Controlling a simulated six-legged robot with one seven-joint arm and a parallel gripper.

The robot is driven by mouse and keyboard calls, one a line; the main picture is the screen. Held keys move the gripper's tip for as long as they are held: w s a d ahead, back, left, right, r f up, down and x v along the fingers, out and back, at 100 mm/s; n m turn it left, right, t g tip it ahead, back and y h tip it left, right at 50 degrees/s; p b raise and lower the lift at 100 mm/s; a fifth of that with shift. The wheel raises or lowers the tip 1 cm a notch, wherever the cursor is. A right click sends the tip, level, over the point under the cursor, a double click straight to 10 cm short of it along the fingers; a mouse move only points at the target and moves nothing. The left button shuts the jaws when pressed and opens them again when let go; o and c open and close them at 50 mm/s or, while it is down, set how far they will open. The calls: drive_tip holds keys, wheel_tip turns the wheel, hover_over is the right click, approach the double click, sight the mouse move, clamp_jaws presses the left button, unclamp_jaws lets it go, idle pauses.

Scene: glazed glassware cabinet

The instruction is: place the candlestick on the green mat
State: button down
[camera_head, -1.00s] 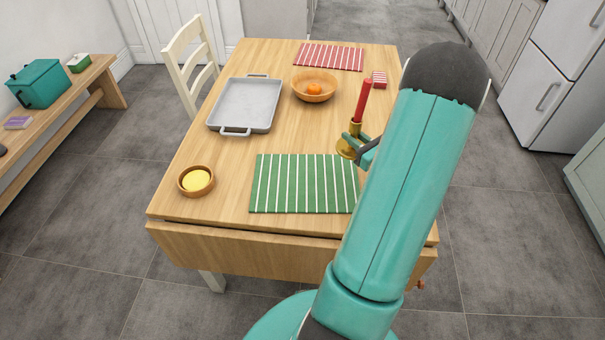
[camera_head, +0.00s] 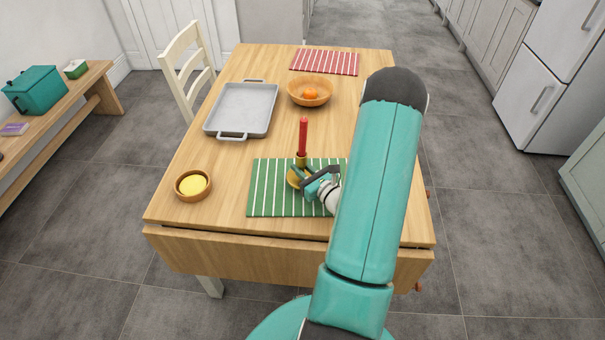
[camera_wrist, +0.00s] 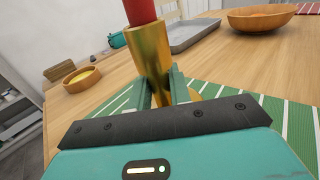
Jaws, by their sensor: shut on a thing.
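The candlestick (camera_head: 302,161) is brass with a red candle (camera_head: 303,136) in it and stands about upright. My gripper (camera_head: 300,174) is shut on its stem. The candlestick is over the green mat with white stripes (camera_head: 269,195); whether its base touches the mat I cannot tell. In the wrist view the brass candlestick (camera_wrist: 149,52) rises between my gripper's fingers (camera_wrist: 161,88), and the striped mat (camera_wrist: 291,117) lies below. The candlestick's foot is mostly hidden by the fingers.
A grey tray (camera_head: 212,124), a wooden bowl with an orange fruit (camera_head: 322,101) and a red striped mat (camera_head: 325,62) lie farther back. A small bowl with yellow contents (camera_head: 193,186) is at the left. The left part of the green mat is bare.

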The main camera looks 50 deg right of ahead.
drive_tip(key=shift+d+f, duration=0.15)
drive_tip(key=shift+f, duration=1.1)
drive_tip(key=shift+f, duration=0.15)
drive_tip(key=c, duration=1.3)
unclamp_jaws()
drive_tip(key=shift+s, duration=0.1)
